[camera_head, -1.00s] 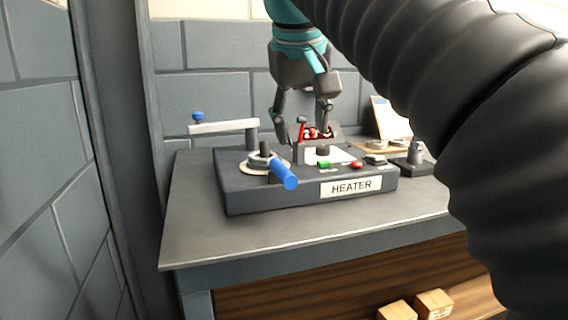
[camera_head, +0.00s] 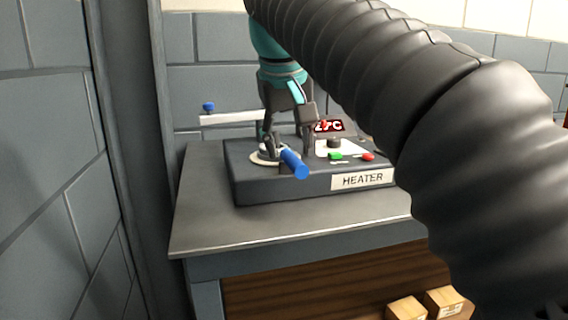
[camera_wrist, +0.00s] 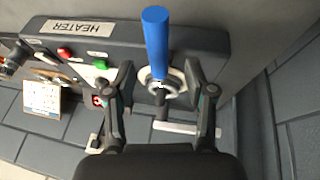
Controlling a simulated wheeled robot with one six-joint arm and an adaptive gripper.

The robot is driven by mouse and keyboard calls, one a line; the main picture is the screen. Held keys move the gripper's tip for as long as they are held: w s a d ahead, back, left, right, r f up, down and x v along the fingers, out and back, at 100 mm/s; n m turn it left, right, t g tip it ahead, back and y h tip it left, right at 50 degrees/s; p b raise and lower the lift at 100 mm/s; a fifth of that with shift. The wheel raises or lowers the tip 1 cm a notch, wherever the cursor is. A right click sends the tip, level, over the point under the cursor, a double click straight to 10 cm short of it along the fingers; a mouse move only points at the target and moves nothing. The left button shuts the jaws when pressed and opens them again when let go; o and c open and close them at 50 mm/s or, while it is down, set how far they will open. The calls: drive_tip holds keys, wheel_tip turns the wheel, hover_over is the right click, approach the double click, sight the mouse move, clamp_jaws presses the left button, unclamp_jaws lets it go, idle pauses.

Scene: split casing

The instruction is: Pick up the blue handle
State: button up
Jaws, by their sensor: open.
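The blue handle (camera_head: 294,163) sticks out from a round dial mount on the left part of the heater box (camera_head: 280,190), tilted toward the front. In the wrist view the blue handle (camera_wrist: 156,42) points away from my gripper, between the lines of its two fingers. My gripper (camera_head: 290,146) is open and hangs over the left part of the heater, close to the handle's base. In the wrist view my gripper (camera_wrist: 158,82) has one finger on each side of the mount, with nothing held. Whether a finger touches the handle cannot be told.
The heater stands on a grey table (camera_head: 260,229). A green button (camera_head: 335,156), a red button (camera_head: 368,157) and a display (camera_head: 329,126) are on the heater. Boxes (camera_head: 444,301) sit below.

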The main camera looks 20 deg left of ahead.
sight(291, 154)
drive_tip(key=shift+b+x, duration=0.7)
drive_tip(key=shift+x, duration=2.05)
drive_tip(key=shift+w+r, duration=0.1)
drive_tip(key=shift+w, duration=0.05)
clamp_jaws()
drive_tip(key=shift+r, duration=0.1)
